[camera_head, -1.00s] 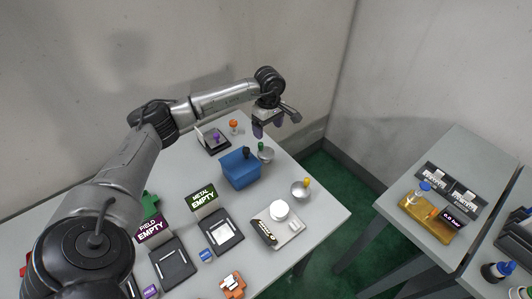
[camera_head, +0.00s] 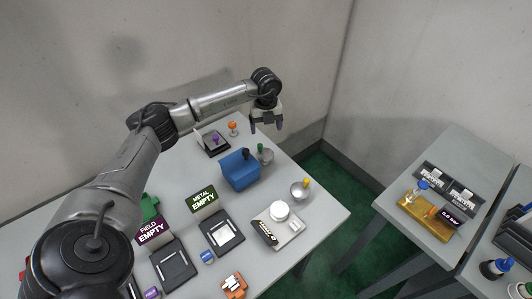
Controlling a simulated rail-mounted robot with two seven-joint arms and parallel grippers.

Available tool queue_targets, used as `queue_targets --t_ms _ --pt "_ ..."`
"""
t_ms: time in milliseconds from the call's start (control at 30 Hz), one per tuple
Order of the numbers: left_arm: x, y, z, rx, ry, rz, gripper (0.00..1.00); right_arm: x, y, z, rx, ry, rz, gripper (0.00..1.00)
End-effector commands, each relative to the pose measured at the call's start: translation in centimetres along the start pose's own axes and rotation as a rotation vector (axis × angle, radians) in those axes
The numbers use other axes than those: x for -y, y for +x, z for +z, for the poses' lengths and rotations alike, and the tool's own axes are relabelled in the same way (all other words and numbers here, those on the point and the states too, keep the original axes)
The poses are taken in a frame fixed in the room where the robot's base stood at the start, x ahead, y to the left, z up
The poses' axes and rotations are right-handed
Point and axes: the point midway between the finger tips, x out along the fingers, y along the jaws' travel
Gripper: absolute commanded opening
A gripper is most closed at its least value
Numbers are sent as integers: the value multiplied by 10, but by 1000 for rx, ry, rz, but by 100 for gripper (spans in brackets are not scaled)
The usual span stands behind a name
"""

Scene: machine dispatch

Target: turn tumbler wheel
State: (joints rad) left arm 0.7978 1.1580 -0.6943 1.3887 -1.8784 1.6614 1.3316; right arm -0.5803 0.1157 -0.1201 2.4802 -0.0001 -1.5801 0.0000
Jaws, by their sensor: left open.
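My left gripper (camera_head: 266,123) is open and empty, its two dark fingers pointing down above the far right end of the grey table. It is up and to the right of a blue box (camera_head: 240,172) with a dark blue knob (camera_head: 245,153) on top. No part is clearly recognisable as the tumbler wheel; I cannot tell whether this knob belongs to it. A white round piece (camera_head: 280,211) sits on a pale device near the table's right edge. My right gripper is not in view.
Trays with "METAL EMPTY" (camera_head: 203,198) and "FIELD EMPTY" (camera_head: 151,231) signs lie nearer. A second table (camera_head: 440,248) stands right, across a gap, with an amber device (camera_head: 430,218).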

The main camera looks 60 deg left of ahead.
Motion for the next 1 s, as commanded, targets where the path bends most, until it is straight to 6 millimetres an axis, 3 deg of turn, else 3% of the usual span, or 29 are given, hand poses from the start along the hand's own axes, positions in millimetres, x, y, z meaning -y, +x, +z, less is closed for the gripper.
queue_targets --t_ms 100,300,567,1000 --pt "0 0 0 0 -232 -2 82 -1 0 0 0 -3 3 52" --pt "0 0 0 0 -498 -3 82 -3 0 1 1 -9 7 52" --pt "0 9 0 -1 -609 -1 82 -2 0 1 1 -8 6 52" --pt "0 85 -1 -2 -610 -2 82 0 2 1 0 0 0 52"
